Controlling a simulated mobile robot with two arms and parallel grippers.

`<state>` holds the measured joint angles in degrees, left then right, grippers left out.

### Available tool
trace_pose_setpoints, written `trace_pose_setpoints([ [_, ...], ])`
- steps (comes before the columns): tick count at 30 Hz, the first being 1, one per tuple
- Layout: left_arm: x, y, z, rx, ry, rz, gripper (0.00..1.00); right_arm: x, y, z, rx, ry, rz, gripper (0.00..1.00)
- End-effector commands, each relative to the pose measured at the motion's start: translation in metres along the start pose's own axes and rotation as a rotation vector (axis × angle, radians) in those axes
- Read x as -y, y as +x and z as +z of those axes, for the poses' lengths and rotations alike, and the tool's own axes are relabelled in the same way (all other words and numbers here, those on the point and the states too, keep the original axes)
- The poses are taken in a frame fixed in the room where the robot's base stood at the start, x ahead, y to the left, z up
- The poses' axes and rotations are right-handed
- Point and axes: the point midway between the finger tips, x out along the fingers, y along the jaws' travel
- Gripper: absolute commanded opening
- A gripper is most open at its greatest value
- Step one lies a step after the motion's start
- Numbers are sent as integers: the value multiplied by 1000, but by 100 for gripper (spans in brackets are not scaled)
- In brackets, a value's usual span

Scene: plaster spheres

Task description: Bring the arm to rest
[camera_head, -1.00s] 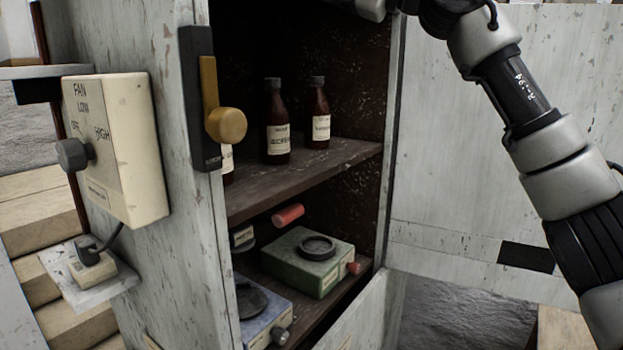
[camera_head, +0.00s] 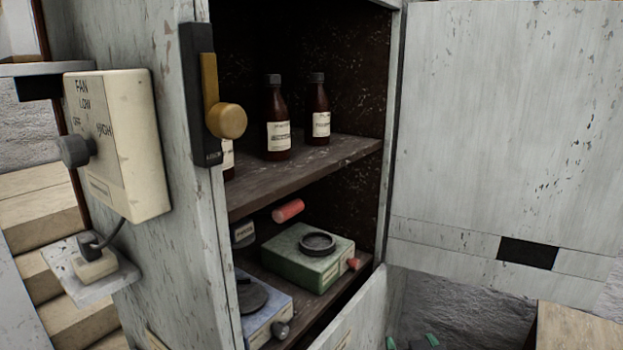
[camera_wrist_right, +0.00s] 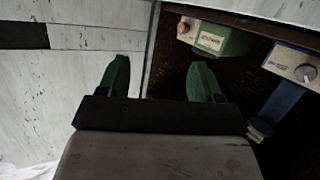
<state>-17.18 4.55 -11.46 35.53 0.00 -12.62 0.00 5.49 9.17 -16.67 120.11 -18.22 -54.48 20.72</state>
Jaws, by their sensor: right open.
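My right gripper (camera_head: 412,342) shows only as green fingertips at the bottom edge of the head view, low in front of the cabinet. In the right wrist view, the right gripper (camera_wrist_right: 160,80) has its two green fingers spread apart with nothing between them. There, the fingers appear in front of the cabinet's opening and the pale panel beside it. The rest of my right arm is out of the head view. My left gripper is in neither view.
The cabinet stands open, its pale door (camera_head: 500,120) at right. Brown bottles (camera_head: 277,118) stand on the upper shelf (camera_head: 300,178). A green box (camera_head: 308,260) and a blue box (camera_head: 263,312) sit below. A fan switch box (camera_head: 122,145) is on the left side.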

Motion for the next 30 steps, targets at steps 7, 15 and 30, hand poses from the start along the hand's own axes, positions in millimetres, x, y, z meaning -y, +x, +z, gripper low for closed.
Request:
trace_pose_setpoints([
  [7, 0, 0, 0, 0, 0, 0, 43, -12, -91, 131, 479, -24, -45, 65],
  [15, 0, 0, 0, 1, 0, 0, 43, -17, -167, 189, 769, -61, -117, 65],
  [30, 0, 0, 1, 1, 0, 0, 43, -11, -192, 273, 987, -92, -191, 65],
])
